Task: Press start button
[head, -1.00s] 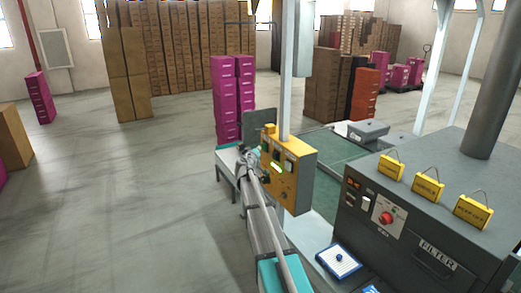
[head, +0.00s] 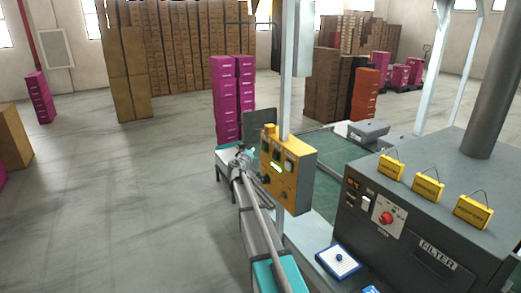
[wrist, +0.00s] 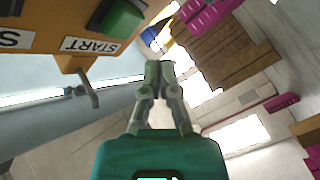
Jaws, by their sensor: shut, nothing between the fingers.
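The yellow control box (head: 288,172) hangs on a pale post in the head view. In the wrist view the box (wrist: 48,35) fills the upper left. Its green button (wrist: 120,18) sticks out at the top edge, beside the upside-down START label (wrist: 91,46). My gripper (wrist: 160,68) is shut and empty, its fingertips together. In the wrist view the fingertips are right of and below the green button, apart from it in the picture. In the head view my gripper is at the left side of the box, small and hard to make out.
A small lever (wrist: 88,88) juts from the box near the label. The grey machine (head: 400,225) with a red knob (head: 387,218) stands on the right. Pink boxes (head: 234,95) are stacked behind the control box. Open floor (head: 120,200) lies to the left.

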